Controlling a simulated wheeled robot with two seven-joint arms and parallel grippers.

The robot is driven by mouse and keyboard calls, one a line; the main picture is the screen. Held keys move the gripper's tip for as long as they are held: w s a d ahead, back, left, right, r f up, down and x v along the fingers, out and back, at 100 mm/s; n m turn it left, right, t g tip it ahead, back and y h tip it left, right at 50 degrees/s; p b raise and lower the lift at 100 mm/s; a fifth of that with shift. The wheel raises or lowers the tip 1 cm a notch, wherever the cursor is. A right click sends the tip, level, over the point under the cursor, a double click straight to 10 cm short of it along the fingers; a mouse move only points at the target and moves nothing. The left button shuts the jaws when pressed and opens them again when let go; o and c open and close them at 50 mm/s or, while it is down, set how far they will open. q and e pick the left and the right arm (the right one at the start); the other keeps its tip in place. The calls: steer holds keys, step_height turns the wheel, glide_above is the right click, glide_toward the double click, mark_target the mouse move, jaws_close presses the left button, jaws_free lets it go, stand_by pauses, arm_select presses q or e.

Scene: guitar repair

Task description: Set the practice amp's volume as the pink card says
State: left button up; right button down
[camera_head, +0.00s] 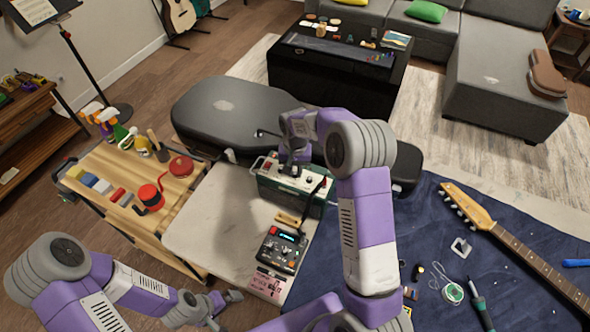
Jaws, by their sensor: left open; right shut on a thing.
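The practice amp (270,189), a dark green box with a pale top panel, stands on the light worktop. My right gripper (295,172) reaches down onto its top panel from behind. It is shut on what appears to be a control knob there; the fingers hide the knob and its setting. The pink card (267,284) lies at the worktop's front edge, and its writing is too small to read. My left gripper (228,303) is open and empty, low in front and to the left of the card.
A black pedal-like device (281,250) with a small lit display sits between amp and card. A wooden cart (110,172) with tools and a red reel stands left. A black guitar case (235,115) lies behind. A guitar neck (525,255) and soldering tools lie on the blue mat (420,225).

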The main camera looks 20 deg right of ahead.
mark_target(295, 173)
steer(key=shift+m, duration=0.5)
steer(key=c, duration=1)
jaws_free()
steer(key=shift+c, duration=0.2)
steer(key=shift+r+p, duration=0.45)
steer(key=shift+r, duration=3.35)
